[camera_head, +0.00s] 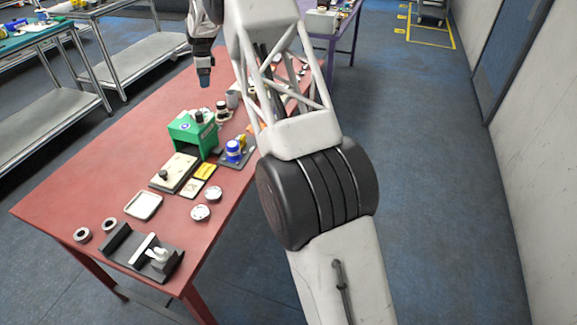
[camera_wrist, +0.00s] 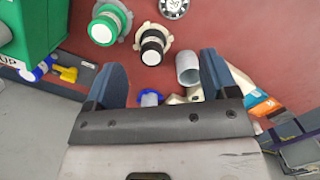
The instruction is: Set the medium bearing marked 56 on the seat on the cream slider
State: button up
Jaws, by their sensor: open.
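My gripper (camera_head: 204,82) is raised over the far part of the red table. Its two blue fingers (camera_wrist: 162,62) are spread apart in the wrist view, with nothing held. Two ring-shaped parts that look like bearings lie at the table's near left, one at the left (camera_head: 82,235) and one beside it (camera_head: 110,224). No marking 56 is readable. A dark fixture with a cream slider (camera_head: 143,250) stands at the near edge, far from my gripper; its seat is too small to make out. A round, silver-dotted part (camera_wrist: 174,7) is cut off at the wrist view's top.
A green box (camera_head: 193,135) stands mid-table, with a cream plate fixture (camera_head: 175,173), a white tray (camera_head: 143,205) and two round silver parts (camera_head: 214,193) (camera_head: 200,212) nearby. Below my fingers are green (camera_wrist: 103,30) and black (camera_wrist: 152,52) knobs and a grey cup (camera_wrist: 188,69).

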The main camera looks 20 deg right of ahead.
jog(key=s+r+n, duration=0.3)
jog(key=s+r, duration=0.4)
jog(key=s, duration=0.5)
jog(key=s+d+r+n+t, duration=0.1)
jog(key=s+r+n, duration=0.2)
jog(key=s+r, duration=0.65)
jog(key=s+r+n, duration=0.3)
jog(key=s+r, duration=0.2)
jog(key=s, duration=0.9)
jog(key=s+f+n, duration=0.2)
jog(key=s+n, duration=0.1)
jog(key=s, duration=1)
jog(key=s+f+n+h, duration=0.1)
jog(key=s+f+n, duration=0.1)
jog(key=s, duration=1.1)
jog(key=s+d+f+n+t, duration=0.1)
jog(key=s+n, duration=0.3)
jog(key=s, duration=0.9)
jog(key=shift+s+f+n+h, duration=0.3)
jog(key=shift+s+f, duration=0.05)
jog(key=shift+f, duration=0.05)
jog(key=shift+d, duration=0.1)
jog(key=shift+c, duration=1.1)
